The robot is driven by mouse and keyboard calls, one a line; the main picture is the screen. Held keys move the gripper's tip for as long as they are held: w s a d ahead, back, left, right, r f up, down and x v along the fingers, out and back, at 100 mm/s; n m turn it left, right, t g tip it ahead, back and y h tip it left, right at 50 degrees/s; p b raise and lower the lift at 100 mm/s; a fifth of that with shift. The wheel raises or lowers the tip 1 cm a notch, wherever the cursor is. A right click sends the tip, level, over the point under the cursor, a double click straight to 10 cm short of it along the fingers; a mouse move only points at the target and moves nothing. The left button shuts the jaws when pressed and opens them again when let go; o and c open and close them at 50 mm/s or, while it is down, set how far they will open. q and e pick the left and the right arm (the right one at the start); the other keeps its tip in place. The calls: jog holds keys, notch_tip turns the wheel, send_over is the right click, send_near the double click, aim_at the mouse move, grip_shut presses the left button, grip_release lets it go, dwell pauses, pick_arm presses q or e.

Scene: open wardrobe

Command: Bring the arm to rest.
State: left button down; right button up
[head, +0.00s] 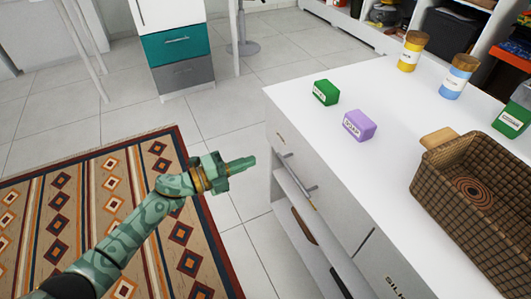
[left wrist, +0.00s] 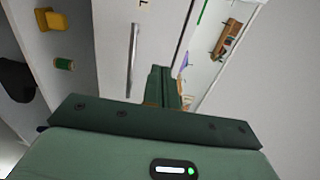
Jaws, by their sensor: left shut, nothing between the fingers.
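My left arm comes in from the lower left of the head view, over the patterned rug. Its green gripper (head: 240,165) points right, toward the white cabinet (head: 283,150), and stays apart from it in the picture. The fingers are shut with nothing between them. In the left wrist view the shut fingers (left wrist: 160,88) point toward the cabinet front, with a bar handle (left wrist: 132,60) to their left. My right gripper is in neither view.
On the cabinet top are a green box (head: 326,92), a purple soap box (head: 359,125), a yellow jar (head: 412,50), a blue jar (head: 458,76) and a wicker basket (head: 432,185). A rug (head: 110,190) lies at left. Tiled floor (head: 235,90) is bare behind the gripper.

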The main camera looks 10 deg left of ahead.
pick_arm(q)
jog(key=shift+v, duration=0.85)
